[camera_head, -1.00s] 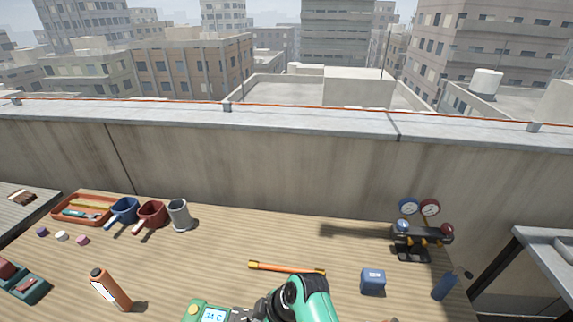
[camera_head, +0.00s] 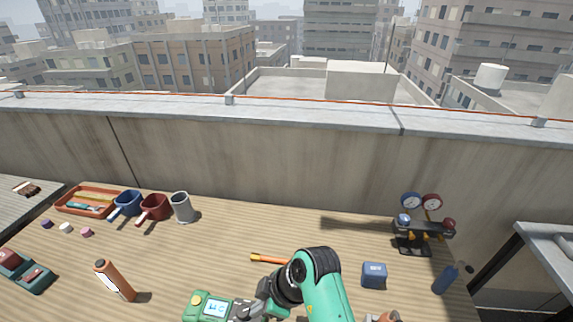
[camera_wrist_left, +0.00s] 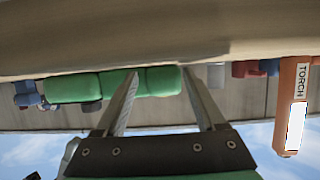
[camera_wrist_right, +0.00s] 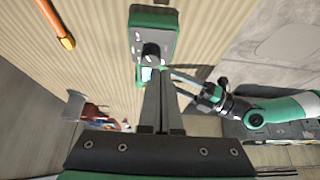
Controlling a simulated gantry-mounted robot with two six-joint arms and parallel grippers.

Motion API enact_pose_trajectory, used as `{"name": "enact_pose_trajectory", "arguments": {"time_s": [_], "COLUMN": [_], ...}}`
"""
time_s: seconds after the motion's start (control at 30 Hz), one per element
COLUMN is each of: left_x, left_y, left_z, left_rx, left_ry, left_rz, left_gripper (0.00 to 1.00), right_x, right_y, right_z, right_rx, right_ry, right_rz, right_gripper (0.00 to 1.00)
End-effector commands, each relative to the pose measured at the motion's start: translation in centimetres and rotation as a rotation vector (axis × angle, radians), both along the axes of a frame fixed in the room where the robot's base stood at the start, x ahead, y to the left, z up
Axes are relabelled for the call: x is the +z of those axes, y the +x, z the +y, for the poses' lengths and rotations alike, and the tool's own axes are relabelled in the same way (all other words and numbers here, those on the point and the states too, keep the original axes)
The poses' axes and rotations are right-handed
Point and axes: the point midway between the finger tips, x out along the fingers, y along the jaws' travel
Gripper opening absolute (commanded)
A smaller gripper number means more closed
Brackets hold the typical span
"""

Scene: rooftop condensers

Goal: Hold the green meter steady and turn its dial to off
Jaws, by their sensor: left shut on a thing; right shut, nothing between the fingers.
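The green meter (camera_head: 192,311) is at the bottom edge of the head view, its lit screen (camera_head: 214,308) facing up and its lower part cut off. My right gripper (camera_head: 238,312) is beside its right side. In the right wrist view the right fingers (camera_wrist_right: 158,82) are shut and empty, tips close to the meter (camera_wrist_right: 166,20) near its dark dial (camera_wrist_right: 151,50); contact is unclear. My left gripper (camera_wrist_right: 180,77) reaches the meter from the right there. In the left wrist view its fingers (camera_wrist_left: 160,85) are shut on one end of the meter (camera_wrist_left: 75,88). The dial's setting is unreadable.
An orange torch (camera_head: 117,283) stands left of the meter. Behind my right arm lies an orange-handled tool (camera_head: 268,259). A blue box (camera_head: 374,276), a gauge set (camera_head: 425,235) and a blue bottle (camera_head: 445,280) stand at right. Cups and a tray (camera_head: 78,208) are back left.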

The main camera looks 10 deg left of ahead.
Motion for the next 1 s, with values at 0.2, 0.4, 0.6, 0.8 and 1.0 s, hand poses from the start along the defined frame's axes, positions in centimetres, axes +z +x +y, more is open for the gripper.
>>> {"name": "enact_pose_trajectory", "arguments": {"time_s": [0.2,0.4,0.6,0.8,1.0], "left_x": [0.0,0.0,0.0,0.0,0.0], "left_y": [0.0,0.0,0.0,0.0,0.0], "left_z": [0.0,0.0,0.0,0.0,0.0], "left_rx": [0.0,0.0,0.0,0.0,0.0], "left_ry": [0.0,0.0,0.0,0.0,0.0], "left_rz": [-0.001,-0.001,-0.001,-0.001,-0.001], "left_gripper": [0.0,0.0,0.0,0.0,0.0], "right_x": [0.2,1.2,0.8,-1.5,-4.3], "right_y": [0.0,0.3,0.2,0.2,0.2], "right_z": [0.0,0.7,0.7,0.7,0.8], "right_rx": [0.0,0.001,0.001,0.0,0.0], "right_ry": [0.0,0.0,-0.001,-0.002,-0.001], "right_rz": [0.001,0.0,0.003,0.005,0.005], "right_gripper": [0.0,0.0,0.0,0.0,0.0]}}
